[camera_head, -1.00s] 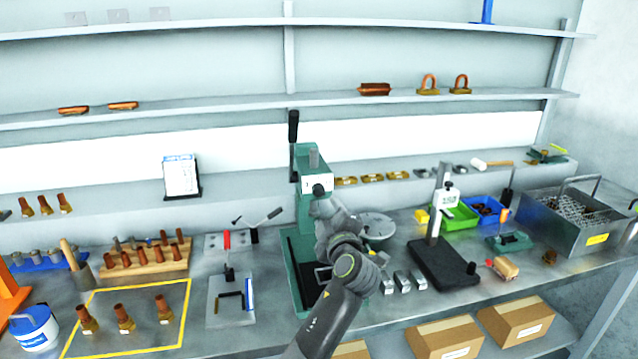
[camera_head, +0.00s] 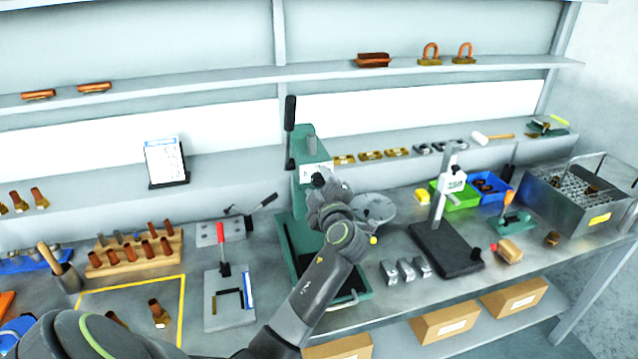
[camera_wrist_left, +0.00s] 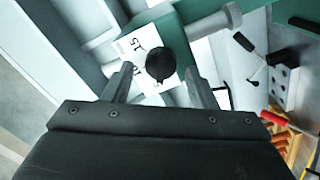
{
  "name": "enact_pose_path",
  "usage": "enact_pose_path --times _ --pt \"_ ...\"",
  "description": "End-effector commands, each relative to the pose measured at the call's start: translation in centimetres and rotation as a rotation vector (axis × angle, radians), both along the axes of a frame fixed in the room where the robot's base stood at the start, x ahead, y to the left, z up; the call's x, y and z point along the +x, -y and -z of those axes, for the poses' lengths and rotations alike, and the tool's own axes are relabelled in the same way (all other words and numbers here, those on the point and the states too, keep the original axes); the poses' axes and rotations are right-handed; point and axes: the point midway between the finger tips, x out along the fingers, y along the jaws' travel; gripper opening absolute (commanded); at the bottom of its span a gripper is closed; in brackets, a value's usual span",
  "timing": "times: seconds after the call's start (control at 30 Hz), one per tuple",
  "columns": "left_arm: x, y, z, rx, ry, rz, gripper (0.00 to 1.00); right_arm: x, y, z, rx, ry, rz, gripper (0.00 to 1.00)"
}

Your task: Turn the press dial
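The green press (camera_head: 305,150) stands on the bench, with a white scale plate on its front. The dark round press dial (camera_wrist_left: 160,64) sits on this plate; numbers such as 15 show beside it in the left wrist view. In the head view my left gripper (camera_head: 318,188) is at the press front and hides most of the dial. In the left wrist view its two fingers (camera_wrist_left: 160,84) are apart, one on each side of the dial, with gaps to it. I cannot tell how deep the dial sits between them. My right gripper is not in view.
A black lever (camera_head: 289,125) rises at the press's left. A round grey plate (camera_head: 378,207) is right of my gripper. A small stand with a black base (camera_head: 445,248) and metal blocks (camera_head: 405,270) are farther right. A toggle clamp fixture (camera_head: 228,298) is left.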

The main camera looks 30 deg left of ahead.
Motion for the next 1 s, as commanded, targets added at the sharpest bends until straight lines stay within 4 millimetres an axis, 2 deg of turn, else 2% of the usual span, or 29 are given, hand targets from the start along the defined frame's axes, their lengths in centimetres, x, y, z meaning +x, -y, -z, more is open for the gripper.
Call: enact_pose_path --times 0.03,0.37,0.67,1.0 --pt "0.0 0.0 0.0 0.000 0.000 0.000 0.49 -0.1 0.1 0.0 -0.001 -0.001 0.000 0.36" --pt "0.0 0.0 0.0 0.000 0.000 0.000 0.08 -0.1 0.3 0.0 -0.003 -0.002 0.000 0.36" --pt "0.0 0.0 0.1 0.027 -0.032 0.000 0.07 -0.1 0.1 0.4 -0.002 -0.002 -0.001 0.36" --pt "0.1 0.1 0.0 0.176 -0.204 -0.001 0.07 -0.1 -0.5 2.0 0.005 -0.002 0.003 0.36"
